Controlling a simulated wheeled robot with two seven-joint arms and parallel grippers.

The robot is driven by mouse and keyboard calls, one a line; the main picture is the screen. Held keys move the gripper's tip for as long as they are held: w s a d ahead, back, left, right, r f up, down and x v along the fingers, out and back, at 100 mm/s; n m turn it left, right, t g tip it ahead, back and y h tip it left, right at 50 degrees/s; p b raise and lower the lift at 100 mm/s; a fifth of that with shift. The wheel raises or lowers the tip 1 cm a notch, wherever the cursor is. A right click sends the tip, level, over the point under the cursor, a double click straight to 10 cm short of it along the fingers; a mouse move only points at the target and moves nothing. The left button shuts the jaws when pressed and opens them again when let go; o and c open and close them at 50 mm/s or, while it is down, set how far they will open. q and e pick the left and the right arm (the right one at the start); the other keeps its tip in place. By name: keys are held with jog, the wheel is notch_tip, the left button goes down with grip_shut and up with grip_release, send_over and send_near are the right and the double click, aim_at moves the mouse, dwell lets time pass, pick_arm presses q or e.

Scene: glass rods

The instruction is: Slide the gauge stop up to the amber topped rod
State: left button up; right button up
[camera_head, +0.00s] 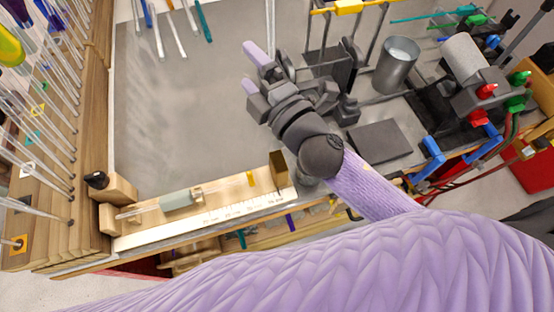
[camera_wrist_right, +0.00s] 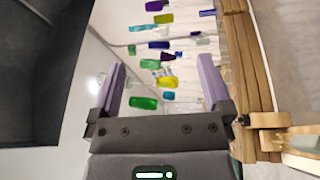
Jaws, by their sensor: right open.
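The amber topped rod lies along the wooden gauge at the near edge of the bench. Its amber end (camera_head: 251,180) points right, and a grey-green sleeve (camera_head: 177,200) sits around its middle. A brown upright block, which looks like the gauge stop (camera_head: 279,171), stands at the gauge's right end, with a gap between it and the amber end. My right gripper (camera_head: 252,70) is open and empty, well beyond the gauge over the bench; its two purple fingers also show apart in the right wrist view (camera_wrist_right: 161,85). My left gripper is not in view.
A wooden rack (camera_head: 90,120) with several glass rods stands at the left. A metal beaker (camera_head: 397,66) and clamps with coloured knobs stand at the right. The grey bench top (camera_head: 175,115) between rack and gripper is mostly clear. A dark-knobbed wooden block (camera_head: 112,187) sits at the gauge's left end.

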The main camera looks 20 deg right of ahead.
jog(key=s+a+r+n+g+y, duration=0.1)
jog(key=a+r+n+g+y, duration=0.15)
jog(key=a+n+y, duration=0.55)
jog(key=n+g+h+p, duration=0.1)
jog(key=n+g+h, duration=0.9)
jog(key=n+g, duration=1.05)
send_near(279, 161)
jog(key=s+a+n+t, duration=0.1)
jog(key=s+n+t, duration=0.3)
jog(key=n+t, duration=0.1)
jog(key=shift+h, duration=0.3)
jog(key=x, duration=1)
jog(key=shift+f, duration=0.4)
jog(key=shift+a, duration=0.1)
grip_shut()
